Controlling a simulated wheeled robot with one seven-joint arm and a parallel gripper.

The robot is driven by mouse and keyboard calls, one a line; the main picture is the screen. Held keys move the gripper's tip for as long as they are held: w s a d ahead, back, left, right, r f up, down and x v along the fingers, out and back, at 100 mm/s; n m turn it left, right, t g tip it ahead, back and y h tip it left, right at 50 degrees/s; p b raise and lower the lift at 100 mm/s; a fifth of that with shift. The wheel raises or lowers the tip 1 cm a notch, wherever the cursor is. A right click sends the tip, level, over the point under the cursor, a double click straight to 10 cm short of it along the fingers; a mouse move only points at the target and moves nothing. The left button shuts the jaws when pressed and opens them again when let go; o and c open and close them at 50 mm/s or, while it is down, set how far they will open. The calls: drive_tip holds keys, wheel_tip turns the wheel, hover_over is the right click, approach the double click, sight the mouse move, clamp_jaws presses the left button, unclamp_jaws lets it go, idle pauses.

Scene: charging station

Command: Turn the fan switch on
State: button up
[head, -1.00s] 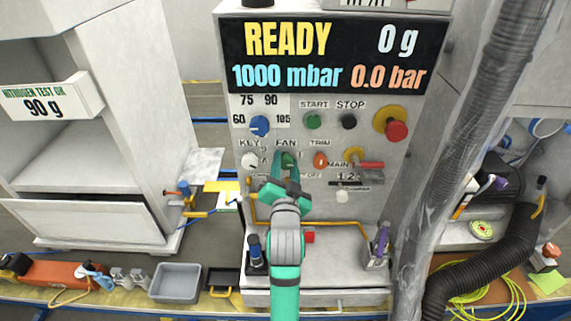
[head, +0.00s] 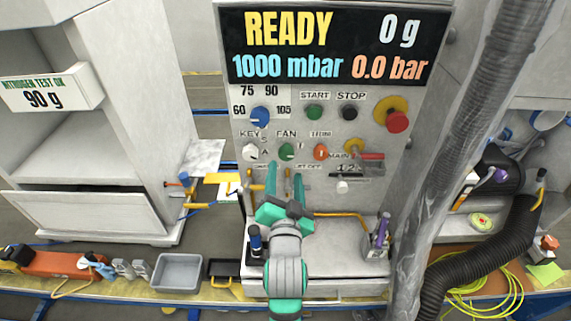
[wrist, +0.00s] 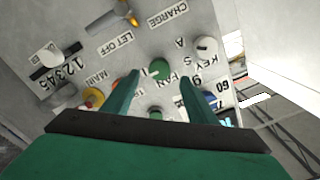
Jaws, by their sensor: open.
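The fan switch is a round green knob (head: 287,152) under the FAN label on the grey panel. In the wrist view the green fan knob (wrist: 158,69) shows between and beyond the fingertips. My gripper (head: 285,176) is green and open, with its two fingers pointing at the panel just below the knob in the head view. It also shows in the wrist view (wrist: 158,78) with nothing between its fingers. I see no contact with the knob. The exact gap to the panel is hard to tell.
A white KEY knob (head: 250,152) is left of the fan knob and an orange knob (head: 321,152) is right. The green START button (head: 314,112) and red emergency button (head: 397,121) sit higher. A grey hose (head: 465,130) hangs at right.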

drive_tip(key=shift+s, duration=1.25)
drive_tip(key=shift+w, duration=0.15)
drive_tip(key=s+f+n+g, duration=0.1)
drive_tip(key=s+f+n, duration=0.3)
drive_tip(key=s+f, duration=1.35)
drive_tip(key=s+f+n+g, duration=0.1)
drive_tip(key=s+f+n, duration=0.2)
drive_tip(key=s, duration=1.7)
drive_tip(key=shift+s+g, duration=0.3)
